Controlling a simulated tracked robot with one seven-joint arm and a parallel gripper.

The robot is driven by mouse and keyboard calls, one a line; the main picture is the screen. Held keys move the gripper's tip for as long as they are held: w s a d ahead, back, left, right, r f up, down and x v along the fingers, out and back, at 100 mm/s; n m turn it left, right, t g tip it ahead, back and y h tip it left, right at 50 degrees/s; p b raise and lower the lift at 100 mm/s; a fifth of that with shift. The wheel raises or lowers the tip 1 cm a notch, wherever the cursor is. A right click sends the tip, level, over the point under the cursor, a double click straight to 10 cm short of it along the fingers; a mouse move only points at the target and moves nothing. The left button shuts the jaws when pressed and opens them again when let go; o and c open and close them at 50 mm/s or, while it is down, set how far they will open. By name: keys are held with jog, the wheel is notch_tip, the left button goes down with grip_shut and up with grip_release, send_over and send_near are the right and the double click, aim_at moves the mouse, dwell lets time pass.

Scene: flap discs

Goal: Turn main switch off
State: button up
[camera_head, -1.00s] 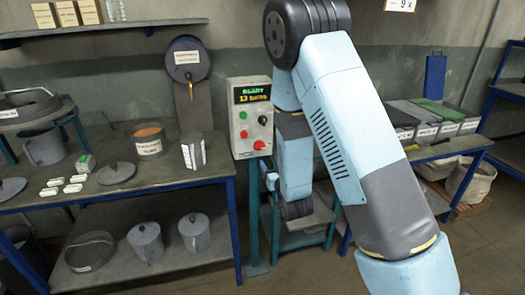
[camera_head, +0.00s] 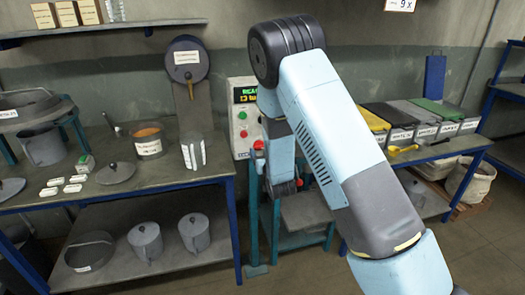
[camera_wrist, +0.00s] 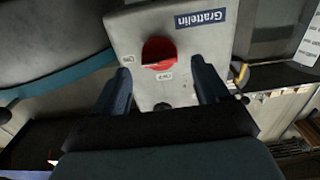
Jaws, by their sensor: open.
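A red round switch (camera_wrist: 159,52) with a raised grip bar sits on a light grey panel (camera_wrist: 190,42) in the wrist view. Small white labels, too small to read surely, lie to its left and below it. My gripper (camera_wrist: 160,66) is open, with one dark finger on each side below the switch; I cannot tell whether they touch the panel. In the head view, the grey control box (camera_head: 236,152) has a lit display (camera_head: 245,94); my arm covers its right part. A red knob (camera_head: 259,145) shows at its edge. My fingers are hidden there.
A blue "Grattelin" plate (camera_wrist: 193,19) is on the panel. The workbench (camera_head: 195,177) with pots and lids stands left of the box. Bins (camera_head: 425,117) and a yellow scoop (camera_head: 401,150) stand on a right-hand table. A dark rounded body (camera_wrist: 50,40) fills the wrist view's upper left.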

aim_at(259, 147)
jog(key=shift+x, duration=1.2)
jog(key=shift+d, duration=0.1)
jog(key=c, duration=1.1)
